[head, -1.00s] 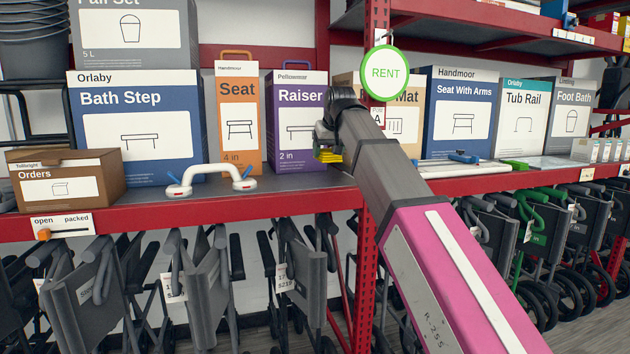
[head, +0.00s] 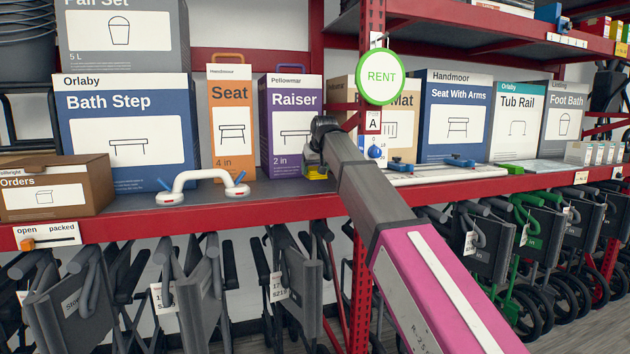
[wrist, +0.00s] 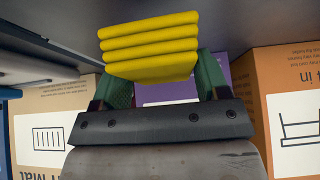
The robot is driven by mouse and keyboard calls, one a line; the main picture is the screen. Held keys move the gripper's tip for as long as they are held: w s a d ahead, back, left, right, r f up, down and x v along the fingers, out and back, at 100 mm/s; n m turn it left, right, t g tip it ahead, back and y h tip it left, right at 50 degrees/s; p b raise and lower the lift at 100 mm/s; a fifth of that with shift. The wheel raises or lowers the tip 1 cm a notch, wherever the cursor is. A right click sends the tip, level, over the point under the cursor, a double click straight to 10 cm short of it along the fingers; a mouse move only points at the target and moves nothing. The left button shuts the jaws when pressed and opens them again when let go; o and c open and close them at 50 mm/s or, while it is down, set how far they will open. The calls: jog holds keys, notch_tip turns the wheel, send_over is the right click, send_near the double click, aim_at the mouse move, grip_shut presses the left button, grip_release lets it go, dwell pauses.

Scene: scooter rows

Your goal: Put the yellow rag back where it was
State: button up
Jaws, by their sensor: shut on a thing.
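The yellow rag (wrist: 150,47) is a folded stack of several layers, held between the green fingers of my gripper (wrist: 154,85) in the wrist view. In the head view the rag (head: 317,172) shows as a small yellow patch under my gripper (head: 316,160), in front of the purple Raiser box (head: 290,110). The rag is just above or at the red-edged shelf (head: 270,192); I cannot tell whether it touches. My arm hides part of the shelf behind it.
A white grab handle (head: 203,184) lies left of my gripper. The orange Seat box (head: 231,125) and blue Bath Step box (head: 128,130) stand behind. A red post with a RENT sign (head: 381,77) rises close to my arm's right. Bare shelf lies between handle and gripper.

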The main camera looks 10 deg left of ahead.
aim_at(315, 179)
jog(key=shift+f, duration=1.95)
jog(key=o, duration=0.9)
jog(key=shift+f, duration=0.1)
jog(key=v, duration=1.2)
